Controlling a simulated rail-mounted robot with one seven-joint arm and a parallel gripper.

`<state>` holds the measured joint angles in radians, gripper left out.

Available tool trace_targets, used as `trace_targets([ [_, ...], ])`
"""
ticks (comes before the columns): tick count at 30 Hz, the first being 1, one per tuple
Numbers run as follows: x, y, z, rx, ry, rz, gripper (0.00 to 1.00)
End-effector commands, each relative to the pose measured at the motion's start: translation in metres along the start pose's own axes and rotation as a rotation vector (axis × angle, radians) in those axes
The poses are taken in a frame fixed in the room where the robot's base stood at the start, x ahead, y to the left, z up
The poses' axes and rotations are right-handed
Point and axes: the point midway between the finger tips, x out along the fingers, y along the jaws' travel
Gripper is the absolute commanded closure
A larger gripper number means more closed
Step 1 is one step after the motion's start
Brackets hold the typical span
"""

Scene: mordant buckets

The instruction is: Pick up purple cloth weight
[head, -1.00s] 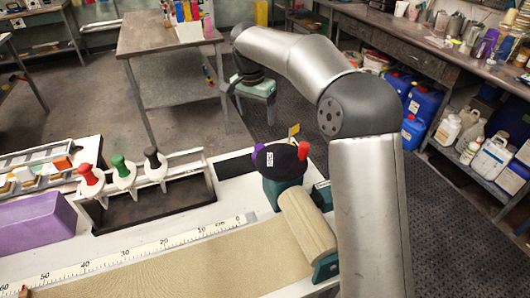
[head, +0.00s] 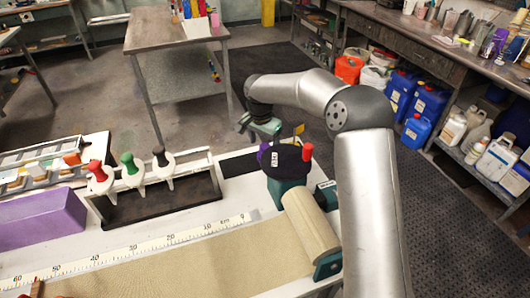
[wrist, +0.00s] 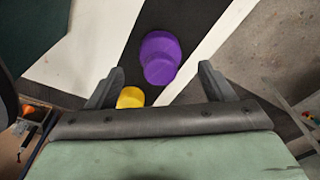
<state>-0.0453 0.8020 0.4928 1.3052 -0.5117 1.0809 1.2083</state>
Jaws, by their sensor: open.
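The purple cloth weight (wrist: 161,57) shows from above in the wrist view as a round purple piece with a smaller round top, over a dark strip. In the head view a purple knob (head: 263,151) sits at the left of a dark rounded holder (head: 285,161). My gripper (head: 259,135) is close above and behind this holder. In the wrist view its two dark fingers are spread wide, with the purple piece between and beyond them. Nothing is held. A yellow piece (wrist: 131,97) lies close to the left finger.
A red knob (head: 308,151) stands at the holder's right. A wooden roller (head: 311,223) lies in front. A rack (head: 163,207) with red, green and black-topped white pieces is left, beside a purple block (head: 40,219). A measuring strip (head: 150,250) runs along the bench.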

Motion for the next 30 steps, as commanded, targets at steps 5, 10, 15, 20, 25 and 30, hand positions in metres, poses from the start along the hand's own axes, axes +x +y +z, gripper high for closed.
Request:
trace_targets([
  [5,0.026,0.001,-0.002,0.0,-0.004,0.002,0.25],
  [10,0.041,0.0,-0.002,0.001,-0.001,0.0,0.25],
  [15,0.042,0.0,-0.002,0.001,-0.001,0.0,0.25],
  [20,0.042,0.0,-0.002,0.001,-0.001,0.0,0.58],
  [25,0.041,0.0,-0.003,0.001,0.001,-0.001,0.87],
  [30,0.04,0.0,-0.003,0.001,0.001,-0.001,0.87],
])
